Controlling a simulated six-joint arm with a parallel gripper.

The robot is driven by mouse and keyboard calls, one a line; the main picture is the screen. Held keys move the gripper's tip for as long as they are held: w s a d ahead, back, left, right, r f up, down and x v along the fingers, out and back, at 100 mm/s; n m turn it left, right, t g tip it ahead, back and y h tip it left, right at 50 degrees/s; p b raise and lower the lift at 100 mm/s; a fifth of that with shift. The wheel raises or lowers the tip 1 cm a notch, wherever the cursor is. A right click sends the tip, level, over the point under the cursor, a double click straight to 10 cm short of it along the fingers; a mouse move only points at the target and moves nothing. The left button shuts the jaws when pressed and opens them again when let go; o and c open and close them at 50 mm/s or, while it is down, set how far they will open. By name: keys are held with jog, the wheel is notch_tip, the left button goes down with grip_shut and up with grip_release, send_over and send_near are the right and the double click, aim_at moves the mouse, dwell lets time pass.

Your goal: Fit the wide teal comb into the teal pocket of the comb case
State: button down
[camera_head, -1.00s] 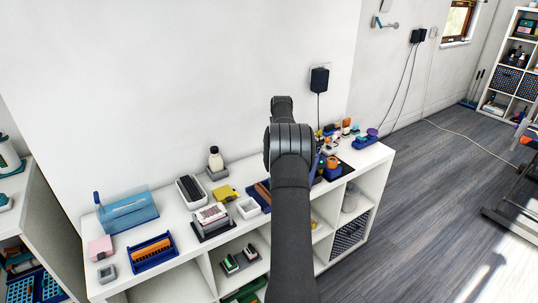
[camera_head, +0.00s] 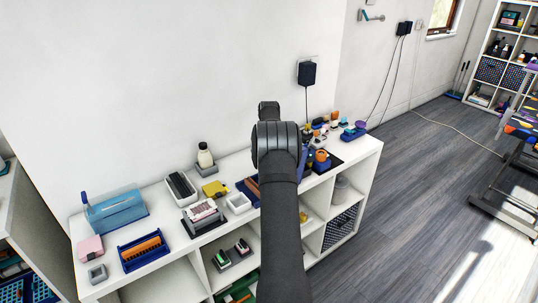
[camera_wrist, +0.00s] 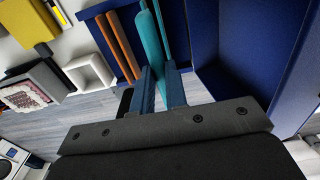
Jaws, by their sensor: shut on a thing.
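My gripper (camera_wrist: 160,88) is shut on the teal comb (camera_wrist: 151,40), which stretches away from the fingertips in the wrist view. The comb's far end lies over or inside the dark blue comb case (camera_wrist: 92,11); I cannot tell how deep it sits. Two orange-brown combs (camera_wrist: 122,45) stand beside it to the left. In the head view my arm hides the gripper and the teal comb. There, part of the case (camera_head: 241,188) with a brown comb (camera_head: 252,185) shows left of my arm. The teal pocket cannot be made out clearly.
A large blue-walled holder (camera_wrist: 222,45) stands close to the right of my fingers. A white tray (camera_wrist: 90,72), which also shows in the head view (camera_head: 238,203), and a yellow item (camera_head: 215,189) lie to the left. The white shelf top is crowded.

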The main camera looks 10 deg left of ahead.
jog(key=shift+f, duration=0.85)
jog(key=shift+f, duration=2.15)
dwell(0.5)
jog(key=c, duration=1.4)
grip_release()
jog(key=shift+o, duration=0.2)
notch_tip(320, 180, up, 17)
jog(key=shift+r, duration=0.2)
notch_tip(320, 180, down, 17)
jog(key=shift+f, duration=0.2)
jog(key=shift+r, duration=0.2)
